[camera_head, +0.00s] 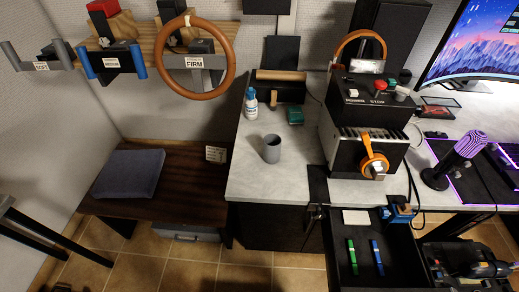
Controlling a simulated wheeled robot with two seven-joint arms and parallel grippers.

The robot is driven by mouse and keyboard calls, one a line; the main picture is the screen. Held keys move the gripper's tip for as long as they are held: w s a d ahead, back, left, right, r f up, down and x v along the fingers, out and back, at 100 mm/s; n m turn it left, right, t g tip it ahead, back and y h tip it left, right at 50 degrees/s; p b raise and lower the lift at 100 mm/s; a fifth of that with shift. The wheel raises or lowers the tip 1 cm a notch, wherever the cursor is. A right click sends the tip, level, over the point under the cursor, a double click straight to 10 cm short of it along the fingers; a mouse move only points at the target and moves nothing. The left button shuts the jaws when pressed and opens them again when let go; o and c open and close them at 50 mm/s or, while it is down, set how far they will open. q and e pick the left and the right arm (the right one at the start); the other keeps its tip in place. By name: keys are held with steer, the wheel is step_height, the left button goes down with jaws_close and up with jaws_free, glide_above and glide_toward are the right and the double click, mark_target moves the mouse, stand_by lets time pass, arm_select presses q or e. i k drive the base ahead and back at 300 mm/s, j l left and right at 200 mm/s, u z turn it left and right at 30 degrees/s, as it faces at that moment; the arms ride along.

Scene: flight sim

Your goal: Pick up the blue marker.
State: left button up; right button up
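The blue marker (377,257) lies in the open black drawer (342,265) at the lower right, under the desk. A green marker (352,257) lies to its left, roughly parallel and apart from it. Both point away from me, toward the desk. Nothing covers the blue marker.
The grey desk (240,183) bears a grey cup (271,149), a white bottle (251,103) and a black control box (370,115). A small blue device (398,211) sits by the drawer's back right.

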mark_target(380, 267)
steer(key=z, duration=0.5)
steer(key=l+z, duration=0.15)
steer(key=z, duration=0.85)
steer(key=i+l, duration=0.05)
